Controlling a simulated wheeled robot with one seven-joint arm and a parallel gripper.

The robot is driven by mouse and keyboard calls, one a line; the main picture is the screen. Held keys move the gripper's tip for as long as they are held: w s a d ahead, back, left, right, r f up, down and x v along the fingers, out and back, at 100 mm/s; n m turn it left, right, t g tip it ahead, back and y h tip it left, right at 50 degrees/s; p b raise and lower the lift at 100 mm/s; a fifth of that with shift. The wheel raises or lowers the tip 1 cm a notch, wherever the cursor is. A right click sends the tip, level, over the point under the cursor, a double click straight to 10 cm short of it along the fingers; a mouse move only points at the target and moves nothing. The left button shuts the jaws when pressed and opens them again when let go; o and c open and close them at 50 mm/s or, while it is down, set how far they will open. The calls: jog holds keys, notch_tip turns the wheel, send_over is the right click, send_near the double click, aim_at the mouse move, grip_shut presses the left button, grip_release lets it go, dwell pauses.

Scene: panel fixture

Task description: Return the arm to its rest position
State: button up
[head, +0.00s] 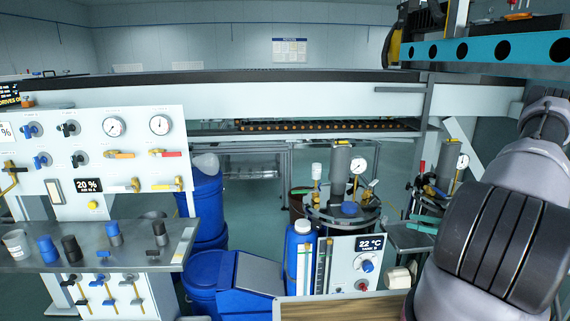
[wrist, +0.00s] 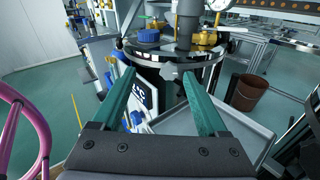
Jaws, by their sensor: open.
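My arm (head: 500,240) fills the right side of the head view, folded up close to the camera. My gripper (wrist: 183,80) shows in the wrist view with its two green fingers spread apart and nothing between them. Beyond the fingertips is a round metal vessel lid (wrist: 172,58) with a blue cap and yellow fittings. A grey tray (wrist: 245,130) lies below and to the right of the fingers. In the head view the teal fingers show near the right-hand vessel, partly hidden by my arm.
A white valve panel (head: 90,150) with gauges and a grey shelf (head: 120,245) stands at left. Blue drums (head: 205,215) and a tank control panel (head: 355,265) stand in the middle. A pink wheel (wrist: 25,130) is at the wrist view's left. Open floor (head: 255,210) lies mid-scene.

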jog(key=s+a+r+n+g+h, duration=0.2)
jog(key=a+r+n+g, duration=0.35)
jog(key=r, duration=0.65)
jog(key=s+a+r+n+g+h, duration=0.1)
jog(key=a+r+n+g+h, duration=0.2)
jog(key=a+r+n, duration=0.75)
jog(key=s+a+r+n+t+h, duration=0.3)
jog(key=s+r, duration=0.5)
jog(key=r, duration=0.2)
jog(key=s+a+r+n+t+h, duration=0.3)
jog(key=s+r+h, duration=0.1)
jog(key=s+r, duration=0.5)
jog(key=shift+a+r, duration=0.35)
